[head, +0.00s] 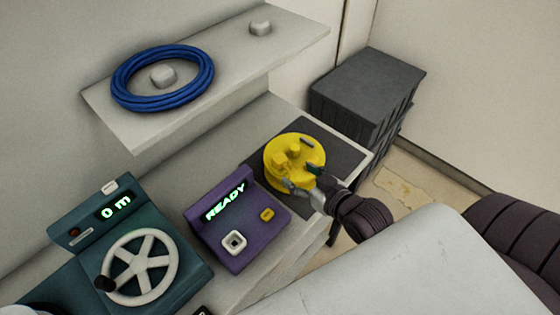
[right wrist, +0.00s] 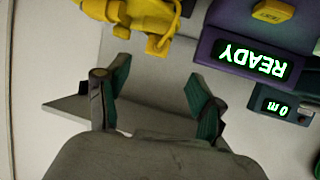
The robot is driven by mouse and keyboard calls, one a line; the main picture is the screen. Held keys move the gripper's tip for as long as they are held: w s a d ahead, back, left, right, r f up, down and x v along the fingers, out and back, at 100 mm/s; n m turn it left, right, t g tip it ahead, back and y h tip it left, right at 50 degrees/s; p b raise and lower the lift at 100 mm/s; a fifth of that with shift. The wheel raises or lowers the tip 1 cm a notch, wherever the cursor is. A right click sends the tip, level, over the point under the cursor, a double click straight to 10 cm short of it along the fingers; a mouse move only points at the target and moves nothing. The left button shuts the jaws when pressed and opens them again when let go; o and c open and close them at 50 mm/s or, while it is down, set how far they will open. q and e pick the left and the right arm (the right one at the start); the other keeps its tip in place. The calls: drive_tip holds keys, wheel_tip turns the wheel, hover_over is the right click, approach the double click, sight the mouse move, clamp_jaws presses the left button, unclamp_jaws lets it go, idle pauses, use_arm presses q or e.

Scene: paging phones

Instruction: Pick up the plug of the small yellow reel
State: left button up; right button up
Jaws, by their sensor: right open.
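The small yellow reel (head: 281,148) lies on a dark mat at the right end of the bench. In the right wrist view part of the reel (right wrist: 130,12) shows at the top edge, with yellow raised parts on it. My right gripper (head: 303,179) is at the reel's near edge in the head view, fingers apart. In the right wrist view the gap between its fingertips (right wrist: 158,74) is empty, just short of the reel. My left gripper is not in view.
A purple box reading READY (head: 222,228) stands left of the reel. A teal machine with a white handwheel (head: 141,267) reads 0 m. A shelf (head: 226,62) with a blue cable coil (head: 125,84) overhangs the bench. A dark crate (head: 352,82) stands behind.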

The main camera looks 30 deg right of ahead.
sight(283, 161)
drive_tip(key=x, duration=0.5)
drive_tip(key=shift+w+p, duration=0.25)
drive_tip(key=shift+p, duration=0.1)
drive_tip(key=x, duration=0.1)
drive_tip(key=p+x, duration=0.1)
drive_tip(key=x, duration=0.3)
drive_tip(key=shift+d+r, duration=0.2)
drive_tip(key=shift+d, duration=0.05)
drive_tip(key=shift+c, duration=0.8)
drive_tip(key=c, duration=1.1)
